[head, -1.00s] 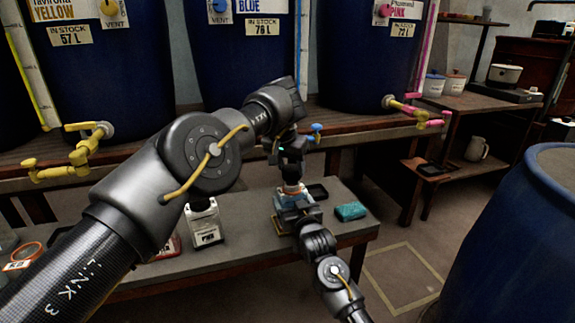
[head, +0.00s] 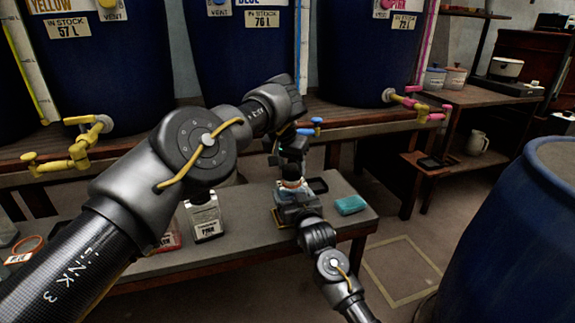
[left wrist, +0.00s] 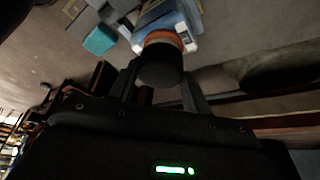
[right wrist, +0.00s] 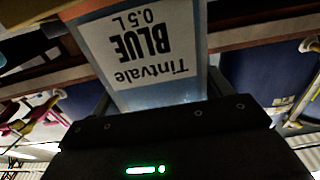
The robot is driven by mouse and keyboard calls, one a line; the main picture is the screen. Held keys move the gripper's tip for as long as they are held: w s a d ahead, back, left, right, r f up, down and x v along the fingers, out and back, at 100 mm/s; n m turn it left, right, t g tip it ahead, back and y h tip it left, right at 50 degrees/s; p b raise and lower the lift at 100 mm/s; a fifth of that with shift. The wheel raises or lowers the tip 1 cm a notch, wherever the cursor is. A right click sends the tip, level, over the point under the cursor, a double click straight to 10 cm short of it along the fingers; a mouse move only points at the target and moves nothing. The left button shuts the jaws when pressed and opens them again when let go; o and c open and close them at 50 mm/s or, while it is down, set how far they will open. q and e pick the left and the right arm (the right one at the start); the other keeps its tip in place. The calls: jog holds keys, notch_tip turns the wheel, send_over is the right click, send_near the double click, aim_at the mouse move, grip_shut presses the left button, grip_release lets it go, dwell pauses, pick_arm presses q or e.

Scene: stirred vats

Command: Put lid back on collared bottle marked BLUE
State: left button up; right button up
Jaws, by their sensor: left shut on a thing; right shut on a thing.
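The collared bottle (right wrist: 142,48) has a label reading Tintvale BLUE 0.5 L, upside down in the right wrist view. My right gripper (head: 296,212) is shut on its body. In the head view the bottle (head: 291,194) is upright over the bench, partly hidden by my grippers. Its orange collar (left wrist: 163,38) shows in the left wrist view. My left gripper (head: 291,172) is shut on the black lid (left wrist: 160,68), directly above the collar. The lid lines up with the bottle neck; whether it is seated or just above cannot be told.
A white-labelled container (head: 206,218) stands to the left on the bench (head: 255,235). Large blue vats with taps stand behind. A blue drum (head: 520,245) is at the right.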

pick_arm(q)
jog(key=shift+f, duration=0.65)
jog(key=o, duration=1.3)
jog(key=v, duration=1.2)
pick_arm(e)
jog(key=shift+w, duration=0.15)
jog(key=o, duration=1.4)
